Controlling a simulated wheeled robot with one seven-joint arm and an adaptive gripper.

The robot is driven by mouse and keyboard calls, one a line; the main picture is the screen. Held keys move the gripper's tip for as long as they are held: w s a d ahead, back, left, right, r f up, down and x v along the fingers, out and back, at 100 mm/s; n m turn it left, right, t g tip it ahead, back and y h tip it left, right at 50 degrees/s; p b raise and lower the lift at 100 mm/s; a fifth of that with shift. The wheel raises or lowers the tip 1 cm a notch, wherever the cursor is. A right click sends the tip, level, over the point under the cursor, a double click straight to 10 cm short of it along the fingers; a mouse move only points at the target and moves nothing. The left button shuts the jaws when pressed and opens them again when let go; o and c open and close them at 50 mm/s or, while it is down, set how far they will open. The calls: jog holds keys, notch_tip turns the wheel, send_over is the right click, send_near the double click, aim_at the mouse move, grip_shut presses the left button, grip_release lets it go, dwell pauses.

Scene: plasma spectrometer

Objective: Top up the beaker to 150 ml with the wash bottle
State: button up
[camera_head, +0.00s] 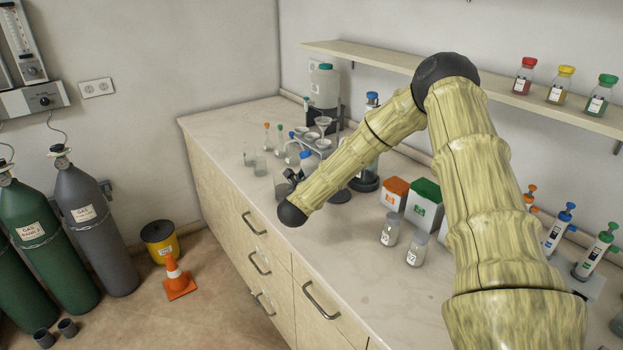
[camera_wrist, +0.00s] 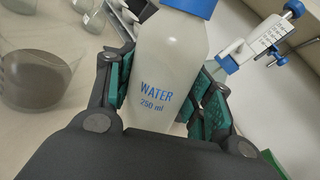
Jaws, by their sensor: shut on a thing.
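The wash bottle (camera_wrist: 160,75) is white with a blue cap and blue lettering, "WATER 250 ml". My gripper (camera_wrist: 168,85) is shut on its body, with the green finger pads at both sides. In the head view the bottle's blue cap (camera_head: 306,158) shows near the gripper, and the rest is mostly hidden by my arm. A clear glass vessel (camera_wrist: 38,75) stands left of the bottle in the wrist view. In the head view small glass vessels (camera_head: 260,166) stand left of my gripper. Their fill levels cannot be read.
A funnel rack (camera_head: 322,135) and a large container with a teal cap (camera_head: 325,85) stand behind. An orange-lidded box (camera_head: 394,195), a green-lidded box (camera_head: 423,207) and two jars (camera_head: 390,232) are right of my forearm. Pipettes (camera_head: 560,228) stand farther right. The front counter is clear.

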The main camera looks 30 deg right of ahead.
jog(key=shift+s+d+r+m+p, duration=0.2)
jog(key=shift+s+d+r+m, duration=0.1)
jog(key=shift+r+m, duration=0.25)
jog(key=shift+s+d+r+m+p, duration=0.2)
jog(key=shift+s+r+m, duration=0.1)
jog(key=shift+r+m, duration=0.2)
jog(key=shift+s+d+r+m+t, duration=0.15)
jog(key=shift+s+r+m+t, duration=0.2)
jog(key=shift+m, duration=0.3)
jog(key=shift+s+d+r+m+t, duration=0.1)
jog(key=shift+r+m, duration=0.3)
jog(key=shift+m, duration=0.2)
